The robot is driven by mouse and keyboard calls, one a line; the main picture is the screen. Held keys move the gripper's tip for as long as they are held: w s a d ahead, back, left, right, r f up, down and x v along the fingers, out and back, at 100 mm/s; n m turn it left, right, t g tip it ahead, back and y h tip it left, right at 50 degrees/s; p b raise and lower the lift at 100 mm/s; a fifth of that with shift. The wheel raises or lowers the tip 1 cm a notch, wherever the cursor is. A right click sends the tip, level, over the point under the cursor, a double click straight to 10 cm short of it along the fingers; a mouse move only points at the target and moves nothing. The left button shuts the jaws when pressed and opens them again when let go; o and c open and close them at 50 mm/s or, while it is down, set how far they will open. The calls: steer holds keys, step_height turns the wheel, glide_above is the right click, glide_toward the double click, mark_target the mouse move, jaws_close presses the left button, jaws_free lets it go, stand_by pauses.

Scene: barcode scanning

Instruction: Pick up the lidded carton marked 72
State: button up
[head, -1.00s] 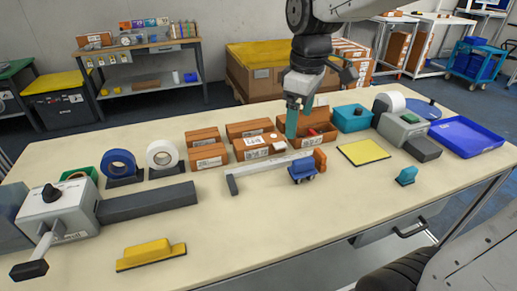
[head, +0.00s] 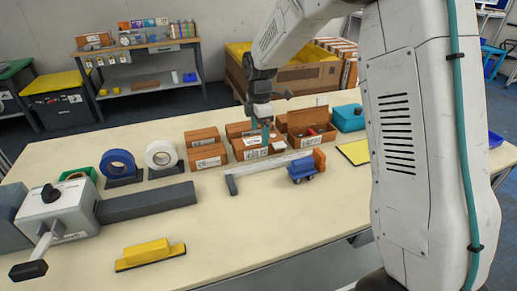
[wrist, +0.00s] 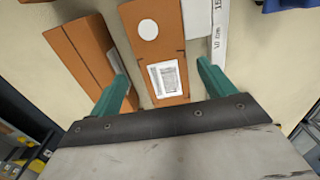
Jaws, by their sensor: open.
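Several brown cartons stand mid-table in the head view: a left pair (head: 207,157), a middle pair (head: 247,155) and an open-topped one (head: 306,143). I cannot read the number 72 on any of them. My gripper (head: 265,137) is over the middle pair, its teal fingers pointing down and partly hiding the carton there. In the wrist view my gripper (wrist: 162,70) is open and empty. A closed carton (wrist: 151,50) with a white round sticker and a barcode label lies between the finger lines. Another carton (wrist: 72,45) lies left, partly behind the left finger.
Tape rolls (head: 162,156) stand left. A teal box (head: 347,117) is right. The front table middle is clear.

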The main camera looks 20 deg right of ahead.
mark_target(258, 140)
steer(key=shift+s+a+f, duration=0.1)
steer(key=shift+a+f, duration=0.05)
steer(key=shift+f, duration=0.85)
steer(key=shift+s+a+f, duration=0.1)
steer(key=shift+f, duration=0.85)
steer(key=c, duration=1.1)
steer(key=shift+o, duration=0.2)
steer(key=shift+r, duration=0.15)
